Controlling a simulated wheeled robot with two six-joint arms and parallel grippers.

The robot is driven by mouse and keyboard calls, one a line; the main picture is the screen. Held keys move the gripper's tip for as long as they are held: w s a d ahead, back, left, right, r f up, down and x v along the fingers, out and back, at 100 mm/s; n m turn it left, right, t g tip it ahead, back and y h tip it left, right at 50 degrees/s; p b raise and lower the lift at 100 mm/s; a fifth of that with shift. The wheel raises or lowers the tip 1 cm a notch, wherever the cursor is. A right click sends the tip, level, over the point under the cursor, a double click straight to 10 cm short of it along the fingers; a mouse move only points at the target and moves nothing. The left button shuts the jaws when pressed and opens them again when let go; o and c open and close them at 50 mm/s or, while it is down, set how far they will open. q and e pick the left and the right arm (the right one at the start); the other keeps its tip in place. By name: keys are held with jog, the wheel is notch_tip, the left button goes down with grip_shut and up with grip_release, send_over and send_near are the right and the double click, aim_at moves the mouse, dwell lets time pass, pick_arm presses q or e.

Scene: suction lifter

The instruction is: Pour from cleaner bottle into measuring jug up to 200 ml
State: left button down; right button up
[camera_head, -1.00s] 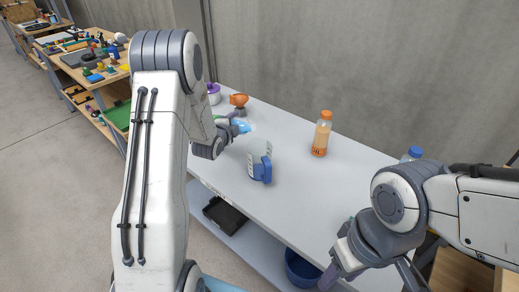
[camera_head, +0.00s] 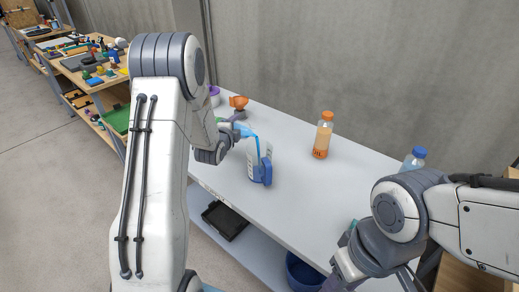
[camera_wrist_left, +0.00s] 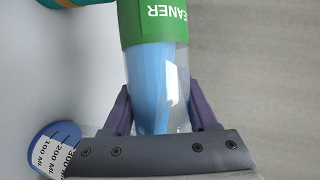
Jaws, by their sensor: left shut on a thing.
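My left gripper (camera_wrist_left: 162,112) is shut on the cleaner bottle (camera_wrist_left: 158,72), which has a green label and blue liquid. In the head view the bottle (camera_head: 242,130) is tilted above the measuring jug (camera_head: 253,164), partly behind my left arm. A thin blue streak runs from the bottle down to the jug's mouth. The jug stands upright on the table and has a blue handle. Its scale shows in the left wrist view (camera_wrist_left: 50,150), but the liquid level cannot be read. My right gripper (camera_head: 338,282) is low at the right, its fingertips largely out of view.
An orange-capped bottle (camera_head: 323,135) stands behind and right of the jug on the grey table (camera_head: 300,200). A blue-capped bottle (camera_head: 414,158) is farther right. An orange object (camera_head: 238,102) and a purple-topped container (camera_head: 214,95) stand at the back left. A wall runs behind the table.

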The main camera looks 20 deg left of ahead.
pick_arm(q)
jog(key=shift+r+m+t+y+b, duration=0.35)
jog(key=shift+r+m+b, duration=0.35)
jog(key=shift+b, duration=0.6)
dwell(1.5)
jog(key=shift+b, duration=0.65)
dwell(0.6)
